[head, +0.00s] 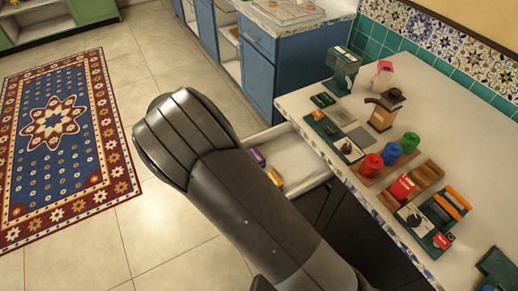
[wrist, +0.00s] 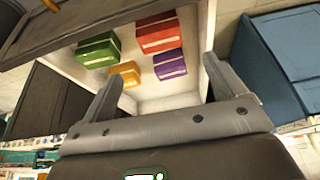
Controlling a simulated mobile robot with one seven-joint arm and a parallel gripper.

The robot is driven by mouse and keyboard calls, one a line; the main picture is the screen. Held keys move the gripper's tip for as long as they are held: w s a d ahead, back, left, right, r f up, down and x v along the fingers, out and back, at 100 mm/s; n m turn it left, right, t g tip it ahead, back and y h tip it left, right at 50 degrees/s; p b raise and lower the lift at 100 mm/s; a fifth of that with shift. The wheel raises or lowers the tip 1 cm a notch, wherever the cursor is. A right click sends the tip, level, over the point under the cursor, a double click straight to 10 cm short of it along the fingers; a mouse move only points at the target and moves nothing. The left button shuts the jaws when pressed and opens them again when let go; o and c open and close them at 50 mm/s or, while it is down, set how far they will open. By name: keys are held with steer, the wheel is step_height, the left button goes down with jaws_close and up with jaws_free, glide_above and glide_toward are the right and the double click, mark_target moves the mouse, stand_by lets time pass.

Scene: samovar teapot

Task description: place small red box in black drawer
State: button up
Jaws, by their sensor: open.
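The open drawer (head: 300,160) has a white inside and dark front; it also shows in the wrist view (wrist: 190,99). In the wrist view, a small red box (wrist: 162,36) lies in the drawer, beside a green box (wrist: 97,50), with a yellow-orange box (wrist: 125,74) and a purple box (wrist: 169,65) nearer my gripper. In the head view my arm hides the gripper, the red box and the green box.
The counter (head: 310,98) beside the drawer holds a wooden grinder (head: 384,110), red, blue and green canisters (head: 390,153) and several other items. Blue cabinets (head: 257,80) stand behind. The tiled floor (head: 150,100) to the left is clear, with a patterned rug (head: 55,150).

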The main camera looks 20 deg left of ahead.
steer(key=w+d+r+n+g+y, duration=0.1)
steer(key=d+r+n+y, duration=0.3)
steer(key=d+r, duration=2.05)
steer(key=s+d+r+n+t, duration=0.1)
steer(key=s+d+r+n, duration=0.1)
steer(key=s+d, duration=0.7)
steer(key=s+d+r+n+t, duration=0.2)
steer(key=s+d+r+n, duration=0.1)
steer(key=s+d, duration=0.6)
steer(key=shift+s+d+r+h, duration=0.3)
steer(key=shift+d+r, duration=0.35)
steer(key=shift+d, duration=0.35)
